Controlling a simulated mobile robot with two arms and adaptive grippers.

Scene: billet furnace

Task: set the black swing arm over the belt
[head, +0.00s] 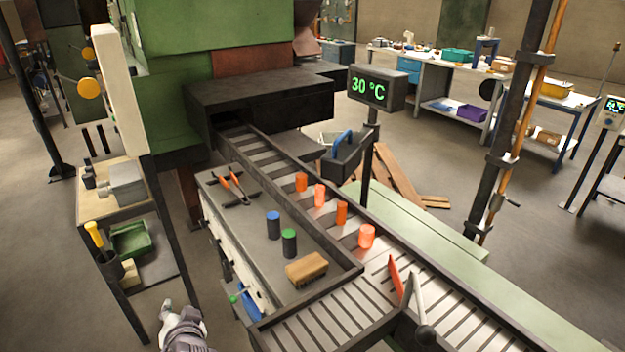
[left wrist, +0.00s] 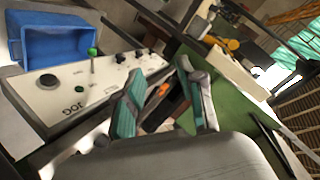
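The conveyor belt (head: 340,312) runs from the dark furnace mouth toward the front right, with several glowing orange billets (head: 367,235) standing on it. Near its front bend stand a red-orange plate (head: 396,277) and a pale lever-like bar (head: 418,298) with a dark round knob (head: 426,335). I cannot tell for sure whether these belong to the black swing arm. My left gripper (head: 165,312) is low at the front left, off the belt and apart from these parts. In the left wrist view its fingers (left wrist: 166,105) are spread and hold nothing. My right gripper is not seen.
A white control panel (left wrist: 85,95) marked JOG, with a green-topped lever (left wrist: 92,52), is near my left gripper. The side tray (head: 258,265) holds tongs (head: 236,188), a brush (head: 306,269), a blue-topped cylinder (head: 273,225) and a green-topped one (head: 289,243). A sign (head: 376,88) reads 30 °C.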

